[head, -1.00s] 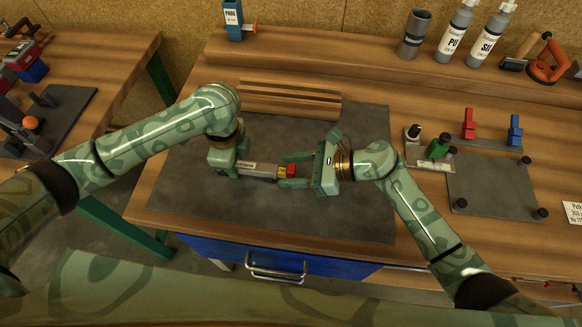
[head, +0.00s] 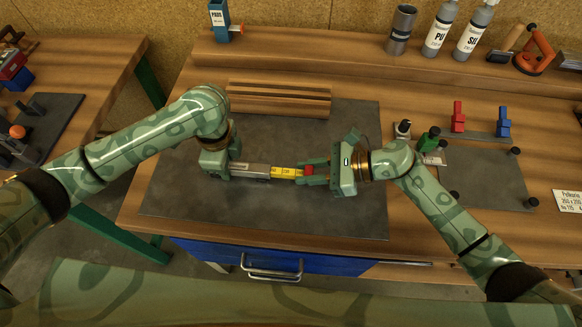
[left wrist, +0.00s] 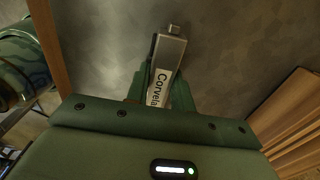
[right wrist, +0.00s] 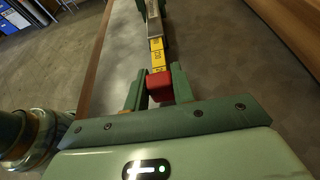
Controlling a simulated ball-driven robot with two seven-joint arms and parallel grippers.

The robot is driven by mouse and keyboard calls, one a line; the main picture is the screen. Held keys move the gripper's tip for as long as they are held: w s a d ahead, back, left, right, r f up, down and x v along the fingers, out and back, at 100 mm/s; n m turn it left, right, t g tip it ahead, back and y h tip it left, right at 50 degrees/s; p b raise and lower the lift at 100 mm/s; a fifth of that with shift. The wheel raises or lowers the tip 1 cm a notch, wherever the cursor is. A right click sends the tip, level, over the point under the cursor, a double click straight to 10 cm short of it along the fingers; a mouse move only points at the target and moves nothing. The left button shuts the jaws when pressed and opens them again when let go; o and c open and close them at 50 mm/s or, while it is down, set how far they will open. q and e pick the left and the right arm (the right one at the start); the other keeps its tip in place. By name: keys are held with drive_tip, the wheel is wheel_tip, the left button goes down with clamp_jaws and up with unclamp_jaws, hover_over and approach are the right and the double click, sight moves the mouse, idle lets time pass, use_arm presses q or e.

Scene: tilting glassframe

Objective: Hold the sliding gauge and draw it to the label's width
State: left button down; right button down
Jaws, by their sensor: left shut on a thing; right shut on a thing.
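The sliding gauge is held level between my two grippers above the grey mat (head: 300,222). Its silver body (head: 252,170) is in the jaws of my left gripper (head: 232,170), and the left wrist view shows its lettered side (left wrist: 158,88). A yellow marked slide (head: 284,172) sticks out of the body to the right and ends in a red tip (head: 309,170). My right gripper (head: 314,174) is shut on the red end, which also shows in the right wrist view (right wrist: 160,88). The label (head: 570,201) lies at the right edge, partly cut off, with printed numbers.
A ribbed wooden block (head: 278,98) lies behind the gauge. A dark plate with black knobs (head: 485,180) and red (head: 458,116) and blue (head: 503,121) clamps stand to the right. Bottles (head: 440,28) line the back shelf. The front of the mat is clear.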

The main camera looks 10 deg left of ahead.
drive_tip(key=shift+d, duration=0.2)
use_arm(q)
drive_tip(key=shift+a, duration=0.15)
use_arm(e)
drive_tip(key=shift+a, duration=0.1)
drive_tip(key=c, duration=1.2)
unclamp_jaws()
drive_tip(key=shift+o, duration=0.2)
drive_tip(key=v, duration=1.2)
drive_tip(key=shift+r, duration=0.1)
use_arm(q)
drive_tip(key=c, duration=1.1)
unclamp_jaws()
